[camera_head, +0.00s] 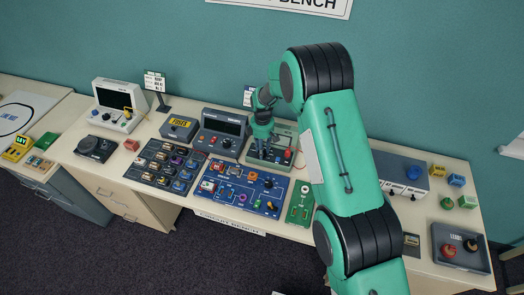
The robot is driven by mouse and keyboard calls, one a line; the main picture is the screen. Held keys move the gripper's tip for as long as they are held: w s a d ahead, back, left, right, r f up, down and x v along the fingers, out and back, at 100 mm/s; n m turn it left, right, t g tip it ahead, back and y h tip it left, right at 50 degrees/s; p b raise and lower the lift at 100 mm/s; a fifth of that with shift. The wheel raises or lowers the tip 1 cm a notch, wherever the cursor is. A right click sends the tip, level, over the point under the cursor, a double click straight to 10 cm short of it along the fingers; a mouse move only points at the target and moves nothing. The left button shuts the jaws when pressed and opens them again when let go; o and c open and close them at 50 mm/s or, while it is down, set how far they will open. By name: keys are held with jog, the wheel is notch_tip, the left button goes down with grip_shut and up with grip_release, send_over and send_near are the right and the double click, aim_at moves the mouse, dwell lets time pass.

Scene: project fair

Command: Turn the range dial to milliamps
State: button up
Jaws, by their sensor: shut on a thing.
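My gripper (261,153) points down over a pale grey-green meter (282,131) near the back middle of the bench. Its fingers are shut on the range dial on the meter's face. The fingers cover most of the dial, and its pointer and markings are too small to read, so I cannot tell which range it is set to. A red part (288,153) shows on the meter to the right of my fingers. My green arm comes from the lower right and hides the bench just right of the meter.
A dark grey instrument (222,131) with a display stands close left of the meter. A blue circuit board (240,188) lies in front, with a small green board (300,203) beside it. A grey box (400,172) with knobs stands right of my arm.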

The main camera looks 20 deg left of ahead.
jog(key=shift+f, duration=0.1)
jog(key=m+b, duration=0.2)
jog(key=m, duration=0.2)
jog(key=shift+m+b, duration=0.3)
jog(key=shift+m, duration=0.1)
jog(key=m+b, duration=0.2)
jog(key=m, duration=0.3)
jog(key=shift+d+y, duration=0.1)
jog(key=shift+y, duration=0.2)
jog(key=m+b, duration=0.1)
jog(key=m, duration=0.4)
jog(key=shift+s+m, duration=0.1)
jog(key=shift+m, duration=0.3)
jog(key=m, duration=0.5)
jog(key=shift+m+t+b, duration=0.3)
jog(key=o, duration=1.2)
jog(key=shift+c, duration=0.2)
